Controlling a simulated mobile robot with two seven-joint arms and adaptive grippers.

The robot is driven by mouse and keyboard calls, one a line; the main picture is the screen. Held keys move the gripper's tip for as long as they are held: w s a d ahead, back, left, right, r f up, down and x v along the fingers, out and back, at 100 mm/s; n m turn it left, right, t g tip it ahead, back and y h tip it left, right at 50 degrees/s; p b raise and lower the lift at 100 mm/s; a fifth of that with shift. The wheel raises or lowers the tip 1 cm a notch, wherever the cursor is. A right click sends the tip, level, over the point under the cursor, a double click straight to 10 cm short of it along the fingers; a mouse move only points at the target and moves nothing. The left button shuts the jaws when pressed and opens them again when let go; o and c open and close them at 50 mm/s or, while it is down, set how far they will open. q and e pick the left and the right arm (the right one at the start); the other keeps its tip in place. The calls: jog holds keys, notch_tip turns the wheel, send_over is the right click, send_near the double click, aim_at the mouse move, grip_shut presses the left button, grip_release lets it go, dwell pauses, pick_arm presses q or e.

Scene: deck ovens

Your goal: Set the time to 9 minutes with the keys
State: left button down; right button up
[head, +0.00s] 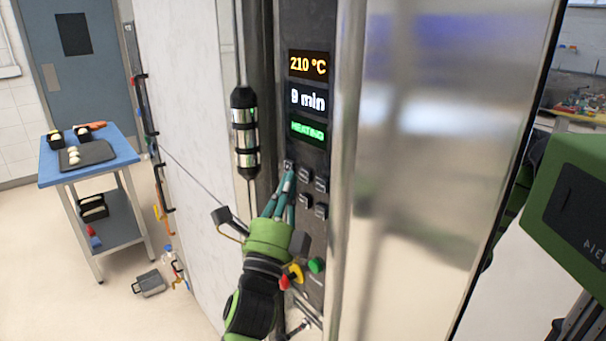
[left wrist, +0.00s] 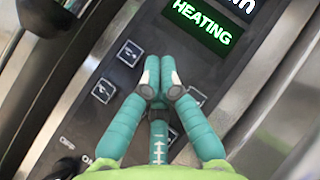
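The oven's control panel (head: 312,150) shows three displays. The time display (head: 308,100) reads 9 min in white, the top display (head: 308,65) reads 210 °C in orange, and the lowest display (head: 307,131) reads HEATING in green. Several small dark keys sit below, one of them the upper right key (head: 307,174). My left gripper (head: 288,173) is at the upper left key. In the left wrist view its teal fingers (left wrist: 160,75) are together and empty, over the panel beside the keys (left wrist: 130,53). Whether the fingertips touch a key is unclear. My right gripper does not show.
A green button (head: 316,265) and a yellow-red knob (head: 292,274) sit lower on the panel. A vertical steel post (head: 346,150) stands right of the panel, and a black cylinder fitting (head: 245,130) is on the left. A blue-topped trolley (head: 120,158) stands far left.

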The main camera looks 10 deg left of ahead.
pick_arm(q)
jog(key=s+a, duration=0.1)
jog(key=s, duration=0.1)
jog(key=s+a+p, duration=0.1)
jog(key=s+a, duration=0.1)
dwell(0.5)
jog(key=shift+w, duration=0.1)
